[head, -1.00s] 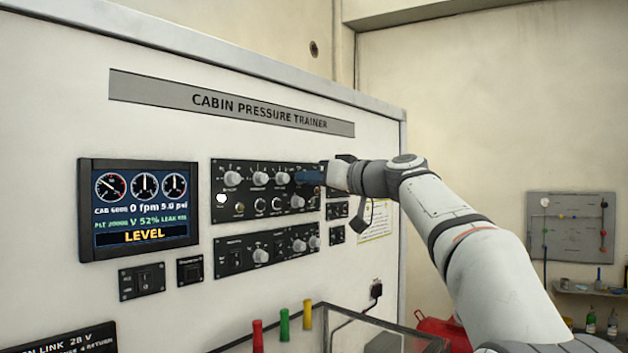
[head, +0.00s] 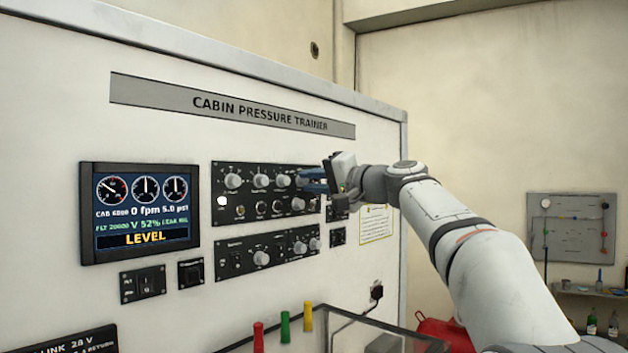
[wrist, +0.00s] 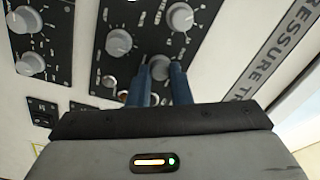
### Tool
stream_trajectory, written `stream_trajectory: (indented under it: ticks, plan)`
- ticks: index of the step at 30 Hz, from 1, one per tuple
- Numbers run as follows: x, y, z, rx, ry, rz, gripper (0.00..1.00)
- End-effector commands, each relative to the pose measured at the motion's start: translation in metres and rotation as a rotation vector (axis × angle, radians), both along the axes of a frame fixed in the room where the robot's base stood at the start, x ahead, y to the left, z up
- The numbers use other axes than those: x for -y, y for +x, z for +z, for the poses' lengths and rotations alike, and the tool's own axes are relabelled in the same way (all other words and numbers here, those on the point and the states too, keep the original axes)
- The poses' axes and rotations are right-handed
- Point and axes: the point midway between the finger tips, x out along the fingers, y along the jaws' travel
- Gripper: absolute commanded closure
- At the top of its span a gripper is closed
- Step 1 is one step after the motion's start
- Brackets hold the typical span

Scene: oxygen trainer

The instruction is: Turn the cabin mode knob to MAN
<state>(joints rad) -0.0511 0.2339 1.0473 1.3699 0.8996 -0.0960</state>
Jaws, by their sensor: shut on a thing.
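A round grey knob (wrist: 160,66) sits at the right end of the top row on the upper black panel (head: 222,170). My gripper (wrist: 157,72) has its two blue fingers on either side of this knob, shut on it; it also shows in the head view (head: 311,181). The fingers largely hide the knob in the head view. The lettering around it is too small to read, so I cannot tell its name or setting.
Other grey knobs (head: 233,181) stand close by in the same row, and another grey knob (wrist: 118,42) lies just below. A lower panel (head: 222,265) holds more knobs and switches. The display (head: 141,213) reads LEVEL. Coloured handles (head: 284,327) stand below.

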Motion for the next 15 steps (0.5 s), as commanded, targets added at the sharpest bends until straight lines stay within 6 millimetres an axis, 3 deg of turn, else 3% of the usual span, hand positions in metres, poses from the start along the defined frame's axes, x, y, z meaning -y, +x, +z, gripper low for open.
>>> stream_trajectory:
  ticks: [15]
  plan:
    - [0.0007,0.0,0.0013,-0.371,0.289,-0.003,1.0]
